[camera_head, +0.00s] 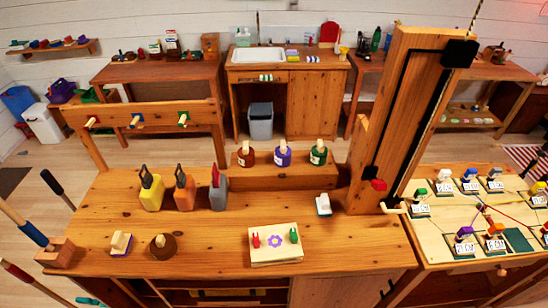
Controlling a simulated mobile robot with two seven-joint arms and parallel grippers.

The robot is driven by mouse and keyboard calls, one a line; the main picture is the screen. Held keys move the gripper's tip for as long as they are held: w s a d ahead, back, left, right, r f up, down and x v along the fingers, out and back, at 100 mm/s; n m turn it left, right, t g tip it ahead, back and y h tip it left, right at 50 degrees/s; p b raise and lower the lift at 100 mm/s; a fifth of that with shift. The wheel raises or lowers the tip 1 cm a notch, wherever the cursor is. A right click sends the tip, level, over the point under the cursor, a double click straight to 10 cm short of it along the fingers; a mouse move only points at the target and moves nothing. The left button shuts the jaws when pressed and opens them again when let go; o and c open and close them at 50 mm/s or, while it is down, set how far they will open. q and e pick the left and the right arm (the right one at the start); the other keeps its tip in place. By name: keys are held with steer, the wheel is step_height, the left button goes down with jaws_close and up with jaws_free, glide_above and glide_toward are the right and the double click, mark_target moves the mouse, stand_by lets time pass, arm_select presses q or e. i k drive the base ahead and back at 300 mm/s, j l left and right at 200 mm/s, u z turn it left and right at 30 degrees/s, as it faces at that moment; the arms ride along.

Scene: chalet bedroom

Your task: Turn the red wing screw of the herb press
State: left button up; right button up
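The herb press (276,257) is a pale, square wooden block with a purple flower on its top. It lies near the front edge of the workbench, right of the middle. The red wing screw (256,240) stands upright on its left side. A green wing screw (294,235) stands on its right side. Both screws show clearly, with nothing in front of them. Neither of my grippers shows in the head view, and nothing is touching the press.
The workbench (210,235) is clear around the press. A round brown piece (163,247) lies to the left. Several bottles (184,189) stand further back. A tall wooden post (390,120) rises at the right.

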mark_target(256, 242)
steer(key=i+j, duration=0.1)
steer(key=j, duration=0.15)
steer(key=l+u, duration=0.15)
steer(key=i+j+u, duration=0.3)
steer(key=i+j, duration=0.3)
